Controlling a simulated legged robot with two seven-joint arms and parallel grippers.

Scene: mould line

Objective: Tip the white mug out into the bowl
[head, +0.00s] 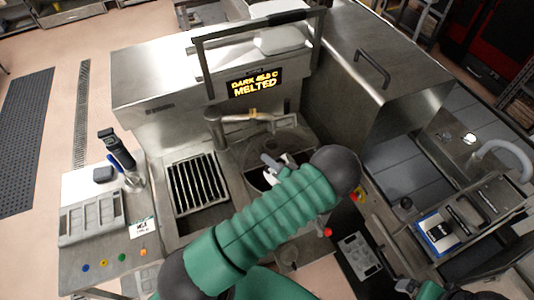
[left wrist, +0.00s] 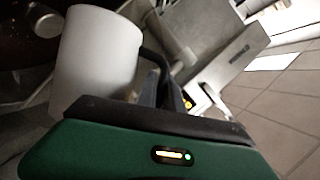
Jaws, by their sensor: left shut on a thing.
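My left gripper (head: 272,164) is over the steel machine's round basin, largely hidden in the head view by my own green arm. It is shut on the white mug (left wrist: 95,62), which fills the left of the left wrist view and looks tilted. Only a small white part of the mug (head: 275,174) shows in the head view. A dark, rounded vessel (head: 256,181) lies just below it; I cannot tell surely whether this is the bowl. The mug's contents are hidden. My right gripper (head: 408,286) shows only partly at the lower right edge.
A machine with a lit "MELTED" display (head: 254,83) and a spout (head: 245,117) stands behind my left gripper. A slatted grate (head: 196,184) lies to the left. A side table holds a grey tray (head: 92,218). A blue-and-white pack (head: 437,234) is at the right.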

